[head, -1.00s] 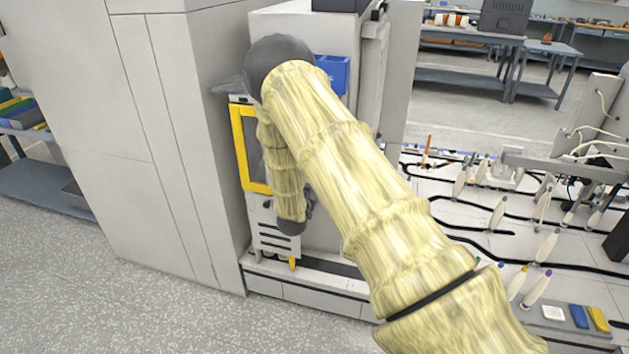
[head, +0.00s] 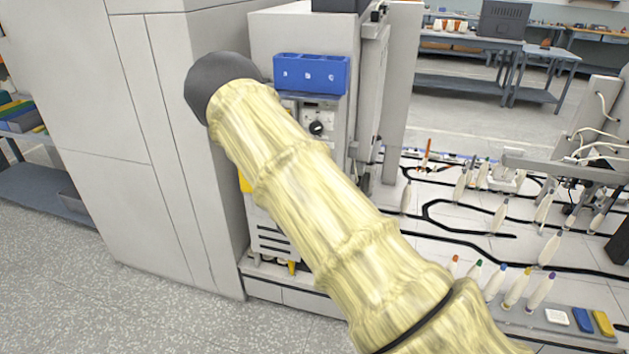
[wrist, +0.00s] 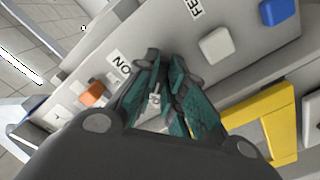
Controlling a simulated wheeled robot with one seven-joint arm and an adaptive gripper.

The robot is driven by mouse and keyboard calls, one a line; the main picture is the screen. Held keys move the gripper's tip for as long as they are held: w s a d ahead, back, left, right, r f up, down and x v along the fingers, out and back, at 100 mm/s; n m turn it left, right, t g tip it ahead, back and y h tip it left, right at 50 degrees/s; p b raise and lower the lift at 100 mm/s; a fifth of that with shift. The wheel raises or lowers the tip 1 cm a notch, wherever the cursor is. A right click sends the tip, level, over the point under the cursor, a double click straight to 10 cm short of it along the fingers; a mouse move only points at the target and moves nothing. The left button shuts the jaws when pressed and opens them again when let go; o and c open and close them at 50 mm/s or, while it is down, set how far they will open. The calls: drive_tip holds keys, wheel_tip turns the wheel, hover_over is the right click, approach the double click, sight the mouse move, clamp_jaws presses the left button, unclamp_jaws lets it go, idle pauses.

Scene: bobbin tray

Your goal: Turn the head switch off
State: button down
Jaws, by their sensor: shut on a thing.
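In the wrist view, my gripper (wrist: 165,62) has its teal fingers close together against a light grey panel (wrist: 262,62). They are shut on a small pale switch lever (wrist: 154,98), partly hidden between the fingers. An "ON" label (wrist: 120,66) sits just left of the fingertips. Any label naming this switch as the head switch is not visible. In the head view my arm covers the gripper and this switch. A panel with a round black knob (head: 316,128) shows on the machine, right of my arm.
The wrist view also shows a white button (wrist: 216,46), blue button (wrist: 281,12), orange button (wrist: 91,94) and yellow frame (wrist: 265,106) close by. In the head view, a blue holder (head: 312,75) hangs above the knob. Several bobbins (head: 517,287) stand at the right. The floor at left is clear.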

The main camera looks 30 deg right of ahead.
drive_tip(key=shift+n, duration=0.4)
drive_tip(key=c, duration=1.5)
unclamp_jaws()
drive_tip(key=shift+a, duration=0.1)
drive_tip(key=v, duration=1.2)
drive_tip(key=shift+f, duration=0.1)
